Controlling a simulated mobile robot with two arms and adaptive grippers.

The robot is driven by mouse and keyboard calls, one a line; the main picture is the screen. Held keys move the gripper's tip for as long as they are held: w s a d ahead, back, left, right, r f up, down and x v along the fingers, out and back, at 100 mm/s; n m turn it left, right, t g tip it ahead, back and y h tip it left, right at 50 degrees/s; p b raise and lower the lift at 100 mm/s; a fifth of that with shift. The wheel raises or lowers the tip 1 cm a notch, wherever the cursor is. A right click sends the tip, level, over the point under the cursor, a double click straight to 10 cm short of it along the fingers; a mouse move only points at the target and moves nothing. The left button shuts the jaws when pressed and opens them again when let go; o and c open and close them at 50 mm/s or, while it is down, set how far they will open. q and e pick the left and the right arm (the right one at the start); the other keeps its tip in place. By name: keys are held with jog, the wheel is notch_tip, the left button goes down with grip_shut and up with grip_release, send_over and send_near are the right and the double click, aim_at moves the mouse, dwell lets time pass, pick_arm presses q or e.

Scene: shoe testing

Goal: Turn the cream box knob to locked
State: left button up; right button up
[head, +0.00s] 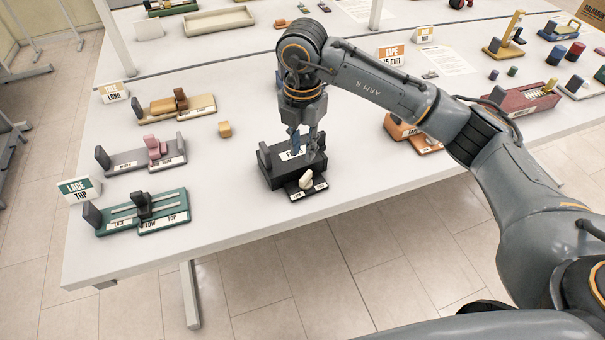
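The cream knob (306,181) sits on a small dark plate with white labels at the front of a black box (285,177). The labels are too small to read surely. The knob looks tilted. My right gripper (307,154) points down over the black box, just behind and above the knob. Its two fingers show a gap between them, with nothing seen held. They partly cover the box's upright parts and a white label. Whether the fingertips touch the box, I cannot tell. My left gripper is not in view.
On the white table, a green slider fixture (160,222), a grey one with a pink knob (150,158) and an orange-tan one (168,112) stand at left. A small tan block (224,129) lies between. Orange parts (400,128) sit at right. The front edge is near the box.

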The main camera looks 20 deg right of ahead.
aim_at(303, 179)
notch_tip(303, 179, down, 10)
jog(key=shift+f+p, duration=0.25)
jog(key=shift+p, duration=0.9)
grip_shut()
